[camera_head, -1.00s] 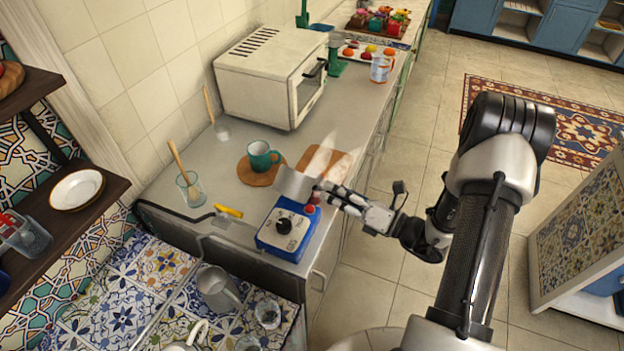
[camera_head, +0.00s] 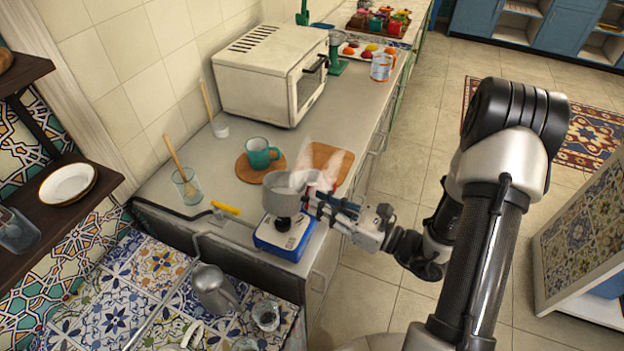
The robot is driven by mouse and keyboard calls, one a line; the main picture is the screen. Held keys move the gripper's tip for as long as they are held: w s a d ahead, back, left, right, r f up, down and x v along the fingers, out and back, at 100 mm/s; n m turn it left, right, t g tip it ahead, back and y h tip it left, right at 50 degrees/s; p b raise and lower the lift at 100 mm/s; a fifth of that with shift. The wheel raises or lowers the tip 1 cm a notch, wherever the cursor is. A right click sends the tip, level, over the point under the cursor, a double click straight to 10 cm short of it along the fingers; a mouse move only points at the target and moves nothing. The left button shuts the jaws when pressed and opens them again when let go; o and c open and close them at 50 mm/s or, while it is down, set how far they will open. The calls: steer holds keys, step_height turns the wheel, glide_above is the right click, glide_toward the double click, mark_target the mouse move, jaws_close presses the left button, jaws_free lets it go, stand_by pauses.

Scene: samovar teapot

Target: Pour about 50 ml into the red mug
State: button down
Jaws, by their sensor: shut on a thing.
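My gripper (camera_head: 318,203) is shut on the handle end of a grey metal pot (camera_head: 282,193). The pot is over the blue burner (camera_head: 284,237) with its opening facing mostly up. Whitish steam shows around its right side. A small red patch (camera_head: 325,180) shows beside my gripper; I cannot tell what it belongs to. No red mug can be made out for certain. Several small coloured cups (camera_head: 383,22), some reddish, stand on a tray at the far back.
A teal mug (camera_head: 262,154) sits on a round wooden board (camera_head: 246,174), left of another board (camera_head: 330,157). A white oven (camera_head: 272,75) stands behind. A glass (camera_head: 187,188) with a wooden stick and a yellow-handled tool (camera_head: 226,208) are at left.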

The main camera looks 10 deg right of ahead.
steer(key=shift+s+a+r+n, duration=0.1)
steer(key=shift+s+a+n, duration=0.2)
steer(key=shift+n, duration=0.1)
stand_by(1.6)
steer(key=shift+s+a+r+n+b, duration=0.2)
steer(key=shift+s+a+n+b, duration=0.35)
steer(key=shift+n, duration=0.25)
steer(key=shift+s+a+r+n+b, duration=0.15)
steer(key=shift+s+a+n+b, duration=0.4)
steer(key=shift+n, duration=0.25)
steer(key=shift+w+d+r, duration=0.1)
steer(key=shift+w+d, duration=0.05)
steer(key=shift+w, duration=0.05)
stand_by(0.4)
